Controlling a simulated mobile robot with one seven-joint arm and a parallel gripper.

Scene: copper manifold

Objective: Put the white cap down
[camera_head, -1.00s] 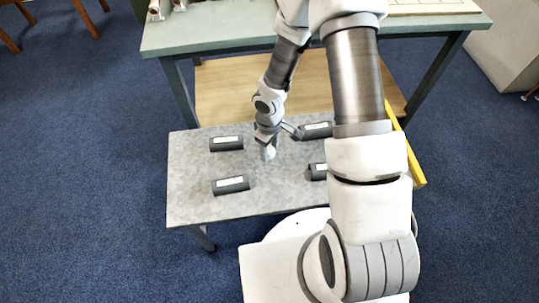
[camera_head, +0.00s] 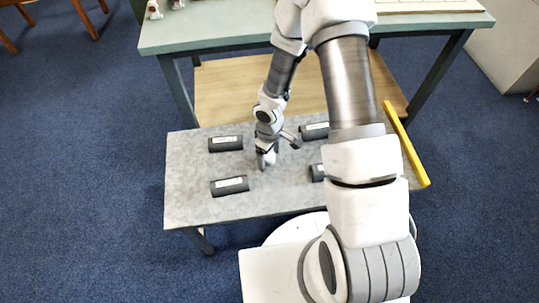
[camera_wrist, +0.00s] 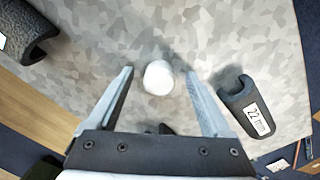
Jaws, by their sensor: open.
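The white cap (camera_wrist: 158,77) shows in the wrist view as a small rounded white piece on the mottled grey tabletop (camera_head: 190,207). My gripper (camera_wrist: 160,80) is open, with one finger on each side of the cap and a visible gap on both sides. In the head view my gripper (camera_head: 265,162) points down low over the middle of the grey table. I cannot make out the cap clearly there, as the fingers cover that spot.
Several dark labelled sleeves lie around the gripper, including at back left (camera_head: 225,144), front left (camera_head: 230,186) and back right (camera_head: 314,131). One sleeve (camera_wrist: 245,105) lies right of the fingers in the wrist view. A yellow bar (camera_head: 407,145) runs by the table's right edge.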

